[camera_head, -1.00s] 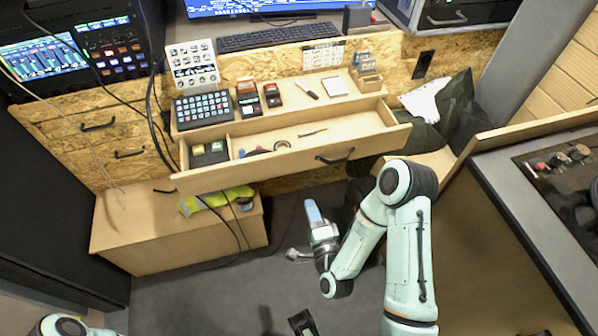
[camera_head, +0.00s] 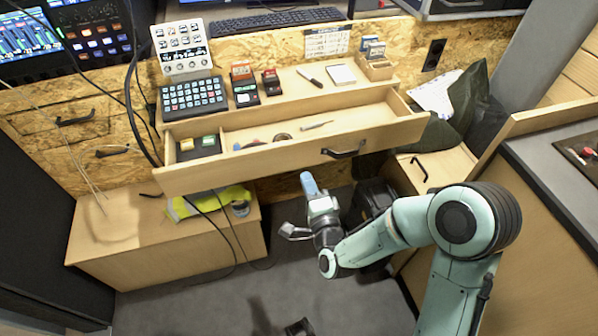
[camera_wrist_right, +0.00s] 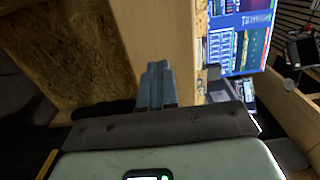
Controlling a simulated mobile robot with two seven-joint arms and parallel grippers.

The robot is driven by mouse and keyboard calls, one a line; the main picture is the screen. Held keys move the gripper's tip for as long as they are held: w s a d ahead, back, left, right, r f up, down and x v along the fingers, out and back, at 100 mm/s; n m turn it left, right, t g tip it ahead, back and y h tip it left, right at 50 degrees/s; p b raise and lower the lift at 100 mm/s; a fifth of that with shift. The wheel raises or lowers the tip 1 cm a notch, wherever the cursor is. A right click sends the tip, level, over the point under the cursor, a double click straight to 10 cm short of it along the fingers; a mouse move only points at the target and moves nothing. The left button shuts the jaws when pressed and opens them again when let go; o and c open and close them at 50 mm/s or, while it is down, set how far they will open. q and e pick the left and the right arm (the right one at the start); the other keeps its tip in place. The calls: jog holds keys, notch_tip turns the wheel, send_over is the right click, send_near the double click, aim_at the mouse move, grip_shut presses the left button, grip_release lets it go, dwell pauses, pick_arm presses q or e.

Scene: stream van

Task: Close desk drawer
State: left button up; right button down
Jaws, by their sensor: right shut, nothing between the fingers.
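The desk drawer (camera_head: 230,171) is pulled open below the wooden desk in the head view. Its pale wood front carries a dark handle (camera_head: 343,152) right of the middle. Inside lie a box with green and yellow items (camera_head: 197,145), a roll of tape (camera_head: 282,137) and a thin tool. My right gripper (camera_head: 308,183) is shut and empty. It appears just below the drawer front, left of the handle. In the right wrist view its fingers (camera_wrist_right: 157,84) overlap a pale wood panel (camera_wrist_right: 160,30), likely the drawer front; contact cannot be told. My left gripper is out of view.
Below the drawer stands a wooden box (camera_head: 160,245) with a yellow-green vest (camera_head: 210,202) on it. Dark cables hang past the drawer's left end. A side counter (camera_head: 535,155) stands at the right.

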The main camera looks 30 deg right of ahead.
aim_at(298, 157)
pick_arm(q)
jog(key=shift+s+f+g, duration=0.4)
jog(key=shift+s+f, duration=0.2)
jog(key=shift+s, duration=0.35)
pick_arm(e)
jog(key=x, duration=0.6)
jog(key=shift+d, duration=0.1)
